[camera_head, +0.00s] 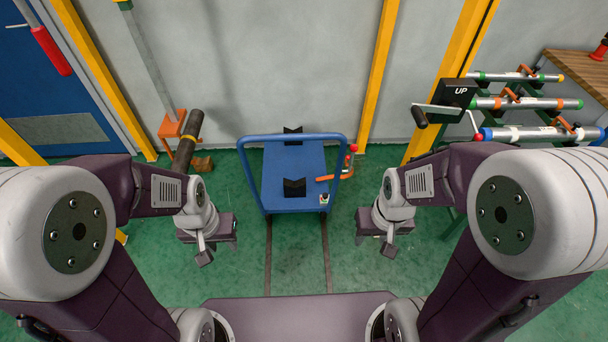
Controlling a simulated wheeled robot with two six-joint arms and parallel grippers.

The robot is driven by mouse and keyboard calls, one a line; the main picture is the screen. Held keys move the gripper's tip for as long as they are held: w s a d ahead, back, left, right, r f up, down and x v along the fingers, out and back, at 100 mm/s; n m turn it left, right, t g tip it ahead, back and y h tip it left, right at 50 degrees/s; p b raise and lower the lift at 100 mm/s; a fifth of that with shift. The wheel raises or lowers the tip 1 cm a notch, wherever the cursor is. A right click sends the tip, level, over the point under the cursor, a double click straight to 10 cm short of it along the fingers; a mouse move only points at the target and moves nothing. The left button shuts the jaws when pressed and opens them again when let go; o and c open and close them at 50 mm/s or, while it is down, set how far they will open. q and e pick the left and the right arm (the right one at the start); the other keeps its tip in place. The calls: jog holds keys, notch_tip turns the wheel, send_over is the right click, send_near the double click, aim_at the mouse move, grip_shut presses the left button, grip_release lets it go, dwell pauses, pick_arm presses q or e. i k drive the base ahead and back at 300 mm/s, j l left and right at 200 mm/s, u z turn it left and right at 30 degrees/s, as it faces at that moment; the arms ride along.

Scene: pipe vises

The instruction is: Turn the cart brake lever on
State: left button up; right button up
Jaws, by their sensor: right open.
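The blue cart (294,200) stands on the green floor in the middle of the head view, with a blue tube handle and two black V-shaped supports on its deck. At its right side is an orange lever (330,178) beside a post with red knobs (352,150); I cannot tell for certain which part is the brake lever. A small pale fitting (324,200) sits at the cart's front right corner. My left gripper (207,240) hangs left of the cart, its fingers unclear. My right gripper (386,238) is open, right of and nearer than the cart. Neither touches the cart.
Two dark rails (268,255) run along the floor from the cart toward me. Yellow posts (378,70) stand along the grey wall. Floor between my grippers is clear.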

aim_at(353, 148)
jog(key=i+j, duration=0.2)
jog(key=i, duration=0.3)
jog(key=i+j+z, duration=0.15)
jog(key=i, duration=0.35)
